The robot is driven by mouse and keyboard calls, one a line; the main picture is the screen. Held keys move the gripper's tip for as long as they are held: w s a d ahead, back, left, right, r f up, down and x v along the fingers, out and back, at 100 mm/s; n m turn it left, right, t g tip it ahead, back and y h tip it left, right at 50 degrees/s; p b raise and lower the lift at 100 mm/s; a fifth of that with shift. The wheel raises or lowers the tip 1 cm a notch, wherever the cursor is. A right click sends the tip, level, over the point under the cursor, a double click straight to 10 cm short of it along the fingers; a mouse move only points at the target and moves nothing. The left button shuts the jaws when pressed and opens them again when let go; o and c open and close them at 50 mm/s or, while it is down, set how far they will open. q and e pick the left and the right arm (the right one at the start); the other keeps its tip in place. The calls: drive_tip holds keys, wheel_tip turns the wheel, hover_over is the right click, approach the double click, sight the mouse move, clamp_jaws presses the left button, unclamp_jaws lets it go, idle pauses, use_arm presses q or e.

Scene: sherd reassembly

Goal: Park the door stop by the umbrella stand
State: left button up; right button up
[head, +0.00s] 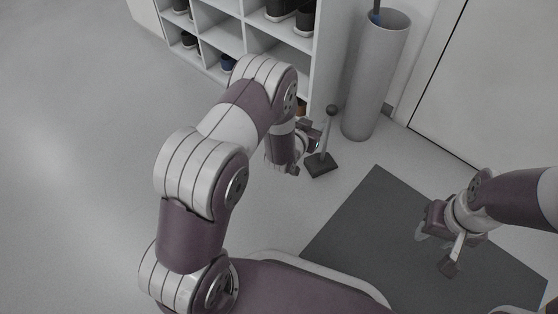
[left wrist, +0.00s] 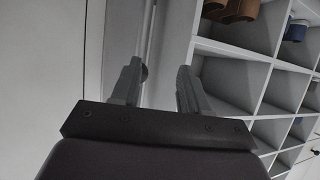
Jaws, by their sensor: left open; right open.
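The door stop (head: 321,164) stands upright on the floor in the head view, with a dark wedge base and a thin upright handle topped by a dark ball. The umbrella stand (head: 373,82) is a tall grey cylinder just behind and right of it, a small gap away. My left gripper (head: 307,150) is open beside the handle, on its left. In the left wrist view the left gripper (left wrist: 158,88) shows two spread fingers, with a dark round knob (left wrist: 144,73) by the left finger; the rest is hidden. My right gripper (head: 437,246) is open and empty above the mat.
A white shoe rack (head: 318,60) with several shoes stands left of the umbrella stand. A dark grey mat (head: 372,203) lies in front, and a white door (head: 490,85) is at the right. The floor (head: 75,170) at the left is clear.

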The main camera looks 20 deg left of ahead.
use_arm(q)
drive_tip(key=s+a+r+g, duration=0.1)
drive_tip(key=s+r+g, duration=0.3)
drive_tip(key=s, duration=0.5)
drive_tip(key=s+a+r+g+y, duration=0.1)
drive_tip(key=s+r+g, duration=0.2)
drive_tip(key=s, duration=0.6)
drive_tip(key=s+a+r+n+g, duration=0.1)
drive_tip(key=s+r+g, duration=0.3)
drive_tip(key=s, duration=0.5)
drive_tip(key=shift+s+a+r+g+y, duration=0.2)
drive_tip(key=shift+a+r+g+y, duration=0.1)
drive_tip(key=shift+r, duration=0.45)
drive_tip(key=shift+c, duration=0.2)
